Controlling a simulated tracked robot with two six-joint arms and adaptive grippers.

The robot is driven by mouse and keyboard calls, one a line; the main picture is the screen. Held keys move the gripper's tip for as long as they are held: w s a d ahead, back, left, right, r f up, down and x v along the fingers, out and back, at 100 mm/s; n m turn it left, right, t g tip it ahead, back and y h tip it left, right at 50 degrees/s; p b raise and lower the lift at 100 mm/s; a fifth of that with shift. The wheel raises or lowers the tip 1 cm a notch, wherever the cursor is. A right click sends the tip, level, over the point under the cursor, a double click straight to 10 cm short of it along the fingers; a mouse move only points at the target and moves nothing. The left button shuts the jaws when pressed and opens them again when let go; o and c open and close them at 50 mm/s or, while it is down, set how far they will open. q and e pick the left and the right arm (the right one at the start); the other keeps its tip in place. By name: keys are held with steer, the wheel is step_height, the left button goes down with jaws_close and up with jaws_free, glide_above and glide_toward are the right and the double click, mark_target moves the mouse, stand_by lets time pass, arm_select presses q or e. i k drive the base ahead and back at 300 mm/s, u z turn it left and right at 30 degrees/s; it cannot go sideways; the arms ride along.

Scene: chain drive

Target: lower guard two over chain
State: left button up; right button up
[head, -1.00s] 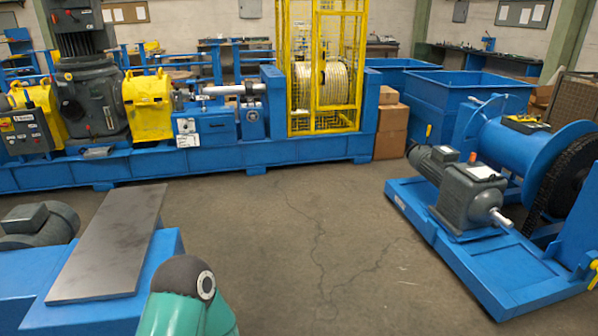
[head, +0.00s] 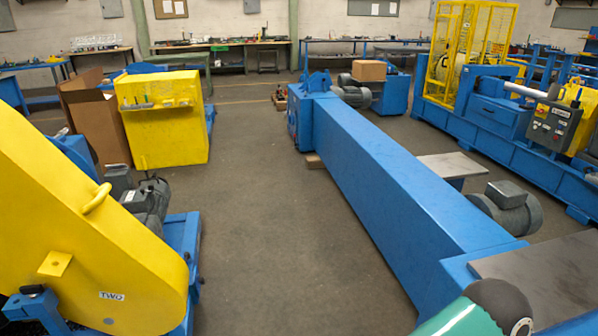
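The yellow guard marked "TWO" (head: 100,245) fills the lower left of the head view. It slopes down from the upper left to a rounded end at the lower right. A yellow handle (head: 97,199) stands on its upper edge, and a small tab (head: 55,263) sticks out from its face. No chain shows; whether the guard covers one cannot be told. Neither gripper is in view. A teal and dark part of my arm shows at the bottom right.
A grey motor (head: 150,202) on a blue base stands behind the guard. A yellow cabinet (head: 168,130) and cardboard box (head: 98,128) stand beyond. A long blue beam (head: 385,185) bounds the right. The grey floor (head: 262,235) between is clear.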

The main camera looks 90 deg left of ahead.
mark_target(62, 230)
steer(key=u, duration=0.35)
steer(key=k, duration=2.85)
steer(key=u, duration=1.25)
steer(key=i, duration=1)
steer(key=u, duration=0.05)
